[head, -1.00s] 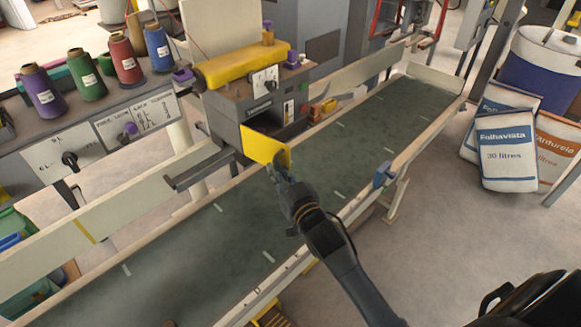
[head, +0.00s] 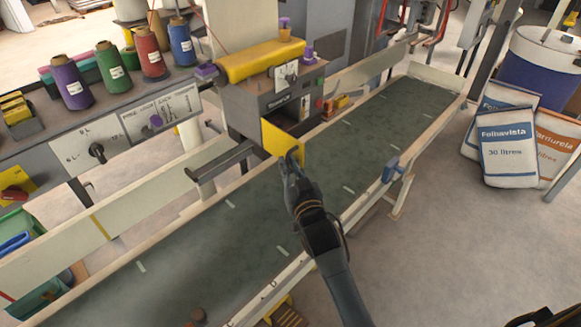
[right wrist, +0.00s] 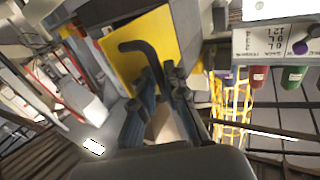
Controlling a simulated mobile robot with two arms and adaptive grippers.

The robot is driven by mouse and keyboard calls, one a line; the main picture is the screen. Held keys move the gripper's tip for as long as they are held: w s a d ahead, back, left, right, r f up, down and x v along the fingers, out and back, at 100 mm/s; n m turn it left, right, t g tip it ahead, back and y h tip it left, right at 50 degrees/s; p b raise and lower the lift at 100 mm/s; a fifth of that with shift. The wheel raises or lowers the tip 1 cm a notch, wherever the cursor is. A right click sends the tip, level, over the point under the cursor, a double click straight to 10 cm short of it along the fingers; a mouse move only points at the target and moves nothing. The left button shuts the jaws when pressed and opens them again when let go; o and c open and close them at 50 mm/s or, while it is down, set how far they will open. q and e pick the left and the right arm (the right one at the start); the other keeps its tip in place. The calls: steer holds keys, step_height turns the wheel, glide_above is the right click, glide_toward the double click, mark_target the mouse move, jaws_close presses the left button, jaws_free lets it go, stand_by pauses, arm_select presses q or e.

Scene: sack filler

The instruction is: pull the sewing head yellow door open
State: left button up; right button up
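The sewing head (head: 262,100) is a grey box with a yellow top cover, standing over the conveyor. Its yellow door (head: 280,141) is swung out from the front, and a dark opening shows behind it. The door also fills the upper middle of the right wrist view (right wrist: 176,36), with a black bent handle (right wrist: 143,48) on it. My right gripper (head: 290,158) is at the door's outer edge. In the right wrist view its fingertips (right wrist: 161,80) are closed in around the handle's lower end.
The green conveyor belt (head: 245,225) runs diagonally below, with pale side rails. Thread cones (head: 152,57) stand on the grey panel at left. Sacks (head: 508,150) and a blue-and-white drum (head: 545,75) stand at right.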

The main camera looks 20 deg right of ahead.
steer(key=o, duration=0.3)
steer(key=shift+w+a, duration=0.15)
steer(key=shift+w, duration=0.1)
arm_select(q)
steer(key=shift+a, duration=0.45)
arm_select(e)
steer(key=s, duration=1.2)
steer(key=shift+f, duration=0.15)
steer(key=shift+a, duration=0.1)
